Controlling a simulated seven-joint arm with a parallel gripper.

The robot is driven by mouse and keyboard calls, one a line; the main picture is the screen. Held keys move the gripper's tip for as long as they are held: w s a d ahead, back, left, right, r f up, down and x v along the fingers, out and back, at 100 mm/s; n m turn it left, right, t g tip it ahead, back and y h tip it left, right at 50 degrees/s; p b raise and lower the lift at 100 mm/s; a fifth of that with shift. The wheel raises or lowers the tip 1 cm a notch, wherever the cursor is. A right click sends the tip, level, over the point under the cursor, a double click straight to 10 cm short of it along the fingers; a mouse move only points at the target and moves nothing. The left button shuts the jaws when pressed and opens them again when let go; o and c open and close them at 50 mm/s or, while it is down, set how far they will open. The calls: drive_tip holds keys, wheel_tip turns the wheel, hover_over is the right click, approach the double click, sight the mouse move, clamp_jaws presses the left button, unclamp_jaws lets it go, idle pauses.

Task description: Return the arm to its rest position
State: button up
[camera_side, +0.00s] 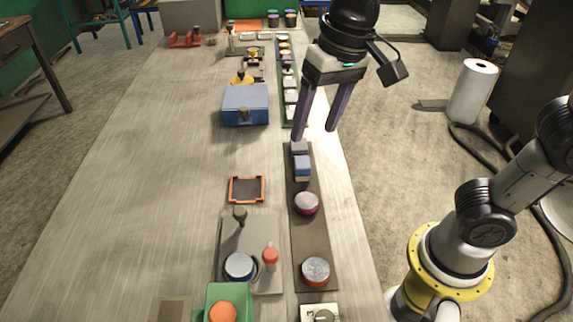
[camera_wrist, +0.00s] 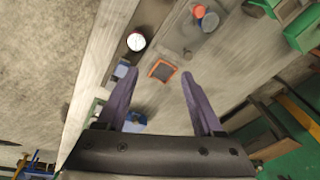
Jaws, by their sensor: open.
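My gripper (camera_side: 317,136) hangs over the right edge of the table in the side view, above the far end of a dark strip (camera_side: 309,238) of controls. Its two purple fingers point down and stand apart, with nothing seen between them. In the side view the fingertips appear near a blue block (camera_side: 302,166) on the strip; I cannot tell the exact height gap. In the wrist view my gripper (camera_wrist: 158,70) shows open fingers, with an orange-rimmed square tray (camera_wrist: 162,71) visible below between them.
The long table (camera_side: 140,200) carries a blue box (camera_side: 245,104), a grey panel (camera_side: 262,225) with a red knob and a lever, and a green box with an orange button (camera_side: 222,313). A white roll (camera_side: 473,90) stands on the floor at right. The table's left side is clear.

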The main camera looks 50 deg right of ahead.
drive_tip(key=s+d+f+n+t+h, duration=0.1)
drive_tip(key=s+d+f+n+t, duration=0.2)
drive_tip(key=s+d, duration=0.7)
wheel_tip(320, 180, down, 2)
drive_tip(key=shift+s+d, duration=0.35)
drive_tip(key=shift+d, duration=0.8)
